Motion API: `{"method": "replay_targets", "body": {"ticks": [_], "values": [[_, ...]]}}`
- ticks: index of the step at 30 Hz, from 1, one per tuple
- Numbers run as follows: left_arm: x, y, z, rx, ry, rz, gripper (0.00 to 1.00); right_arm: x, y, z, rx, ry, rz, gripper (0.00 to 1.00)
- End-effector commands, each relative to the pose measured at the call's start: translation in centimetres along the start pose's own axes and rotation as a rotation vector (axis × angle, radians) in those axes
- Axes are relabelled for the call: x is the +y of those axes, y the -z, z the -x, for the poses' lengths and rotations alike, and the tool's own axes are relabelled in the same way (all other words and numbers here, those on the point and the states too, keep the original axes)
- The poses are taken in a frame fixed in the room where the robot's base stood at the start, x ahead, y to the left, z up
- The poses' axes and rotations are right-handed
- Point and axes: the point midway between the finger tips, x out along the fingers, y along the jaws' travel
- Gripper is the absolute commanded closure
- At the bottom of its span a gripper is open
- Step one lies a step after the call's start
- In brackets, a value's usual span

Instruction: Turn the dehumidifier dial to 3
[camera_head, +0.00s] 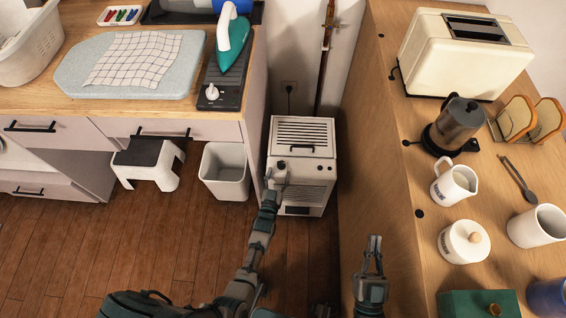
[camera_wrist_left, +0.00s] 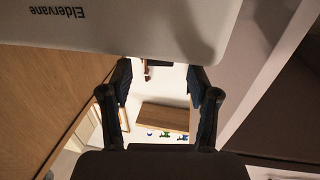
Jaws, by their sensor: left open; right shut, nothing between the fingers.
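The white dehumidifier (camera_head: 303,137) stands on the floor in the gap between the left counter and the wooden counter on the right. A small dark round knob, which looks like the dial (camera_head: 281,164), shows on its left side below the top grille. My left gripper (camera_head: 277,176) is open right in front of the knob; I cannot tell whether it touches it. In the left wrist view, the open fingers (camera_wrist_left: 163,78) are at a pale panel (camera_wrist_left: 150,25) lettered "Eldervane"; no dial or numbers show there. My right gripper (camera_head: 374,243) is shut and empty beside the right counter.
A grey bin (camera_head: 224,172) and a step stool (camera_head: 147,160) stand left of the dehumidifier. An iron (camera_head: 232,42) stands on the left counter. The wooden floor in front is open.

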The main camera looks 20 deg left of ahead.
Motion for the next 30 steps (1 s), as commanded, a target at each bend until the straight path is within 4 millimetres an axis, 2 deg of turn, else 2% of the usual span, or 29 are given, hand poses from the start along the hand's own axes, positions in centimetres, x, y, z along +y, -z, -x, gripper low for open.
{"method": "replay_targets", "body": {"ticks": [3, 9, 20, 23, 27, 28, 30], "values": [[0.0, -0.4, -2.3, -0.002, 0.0, 0.0, 0.39, -0.2, 1.2, 0.4, 0.121, 0.002, -0.01, 1.0], [0.0, -0.3, -4.5, -0.002, 0.0, 0.0, 0.39, -0.4, 3.2, 1.0, 0.257, 0.005, -0.02, 1.0], [0.0, 0.0, -5.1, 0.0, 0.0, 0.0, 0.39, -0.4, 4.0, 1.2, 0.298, 0.006, -0.022, 1.0], [0.0, 0.0, -5.1, 0.0, 0.0, 0.0, 0.59, -0.4, 3.8, 1.1, 0.296, 0.006, -0.023, 1.0], [0.0, 0.0, -5.1, 0.0, 0.0, 0.0, 0.94, -0.4, 3.8, 1.1, 0.295, 0.006, -0.022, 1.0], [0.0, 0.0, -5.1, 0.0, 0.0, 0.0, 0.99, -0.4, 3.8, 1.1, 0.295, 0.006, -0.022, 1.0], [0.0, 0.0, -5.1, -0.001, -0.001, 0.0, 0.99, -0.4, 3.8, 1.1, 0.295, 0.006, -0.022, 1.0]]}}
